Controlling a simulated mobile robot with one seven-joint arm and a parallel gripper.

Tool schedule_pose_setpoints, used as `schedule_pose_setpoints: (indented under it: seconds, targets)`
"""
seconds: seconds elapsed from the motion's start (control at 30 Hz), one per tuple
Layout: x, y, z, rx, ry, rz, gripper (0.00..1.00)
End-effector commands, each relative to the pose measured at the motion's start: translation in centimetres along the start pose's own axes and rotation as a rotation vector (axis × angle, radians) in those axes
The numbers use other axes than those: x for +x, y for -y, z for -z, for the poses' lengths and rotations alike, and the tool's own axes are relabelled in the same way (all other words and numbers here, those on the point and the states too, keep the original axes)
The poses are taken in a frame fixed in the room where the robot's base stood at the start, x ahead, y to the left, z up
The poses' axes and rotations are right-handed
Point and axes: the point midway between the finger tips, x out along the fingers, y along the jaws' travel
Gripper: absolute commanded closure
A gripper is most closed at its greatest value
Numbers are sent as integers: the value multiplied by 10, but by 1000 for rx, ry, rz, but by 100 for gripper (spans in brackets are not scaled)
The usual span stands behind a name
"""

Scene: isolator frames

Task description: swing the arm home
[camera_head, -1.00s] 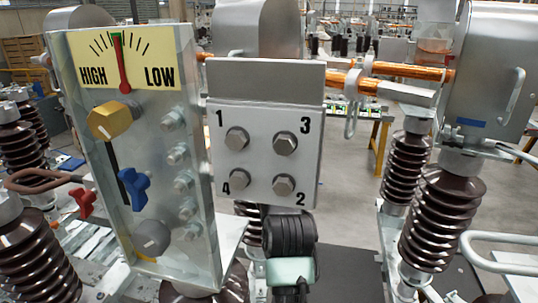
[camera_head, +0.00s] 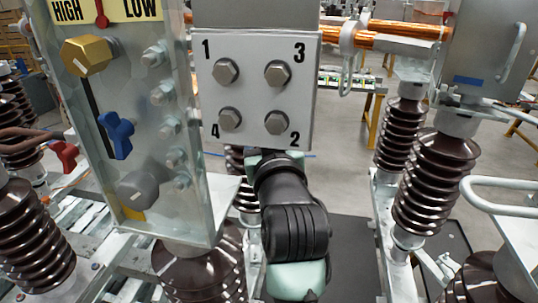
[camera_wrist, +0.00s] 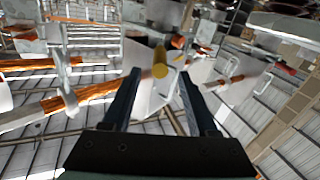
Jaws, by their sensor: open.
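My arm (camera_head: 293,228), black with pale green parts, rises from the bottom middle in the head view. Its upper end is just below the panel with bolts numbered 1 to 4 (camera_head: 252,90). My gripper is not visible in the head view. In the wrist view my gripper (camera_wrist: 160,76) has its two dark fingers spread apart, with nothing held between them. A yellow round-ended part (camera_wrist: 160,62) shows beyond the fingertips; I cannot tell how far away it is.
Left of my arm stands a metal box with a gold hexagonal knob (camera_head: 87,55), a blue handle (camera_head: 117,134) and a grey knob (camera_head: 138,190). Brown ribbed insulators (camera_head: 436,180) stand on both sides. A copper bar (camera_head: 405,45) runs at upper right. Grey floor (camera_head: 335,170) shows behind.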

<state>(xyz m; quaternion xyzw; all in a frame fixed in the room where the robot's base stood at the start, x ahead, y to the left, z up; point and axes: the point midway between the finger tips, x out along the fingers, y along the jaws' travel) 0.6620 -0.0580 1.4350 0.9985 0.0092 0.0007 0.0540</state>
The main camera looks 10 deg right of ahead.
Motion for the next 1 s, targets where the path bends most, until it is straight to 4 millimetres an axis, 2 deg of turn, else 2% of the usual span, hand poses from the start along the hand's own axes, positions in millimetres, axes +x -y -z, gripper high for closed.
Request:
schedule_pose_setpoints:
  seconds: [0.1, 0.33, 0.5, 0.77, 1.0]
  targets:
    - [-22, 0, -4, 0, -2, -1, 41]
    - [-50, 0, -1, 0, -2, -1, 41]
    - [-58, 0, 0, 0, 0, 0, 41]
    - [-58, 0, 0, 0, 0, 0, 41]
    - [-58, 0, 0, 0, 0, 0, 84]
